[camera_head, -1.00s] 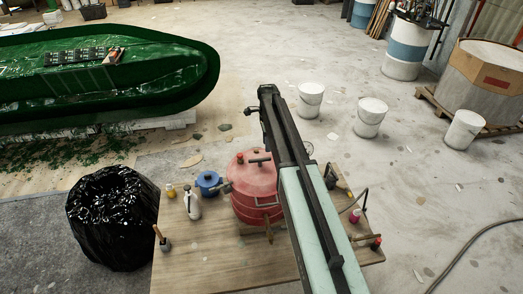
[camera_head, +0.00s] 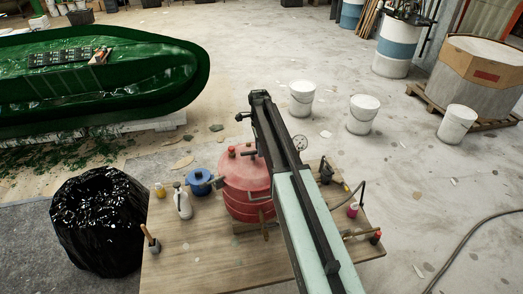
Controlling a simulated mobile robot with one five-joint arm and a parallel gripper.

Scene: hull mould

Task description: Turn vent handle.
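A red round pressure pot (camera_head: 236,170) stands on the wooden table. On its lid are a dark T-shaped handle (camera_head: 249,154) and a small red knob (camera_head: 231,151); I cannot tell for sure which part is the vent handle. A round gauge (camera_head: 300,142) shows just right of my arm. My arm reaches up from the bottom edge across the pot's right side and hides part of it. Its far end, with my gripper (camera_head: 258,98), appears above and beyond the lid in the picture. The fingers are not clear, and I see no contact with the handle.
On the table (camera_head: 205,250) are a blue pot (camera_head: 200,182), a white bottle (camera_head: 183,204), a brush in a cup (camera_head: 152,241) and a pink-red cup (camera_head: 353,210). A black bin bag (camera_head: 97,225) stands left. White buckets (camera_head: 302,98) stand on the floor behind.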

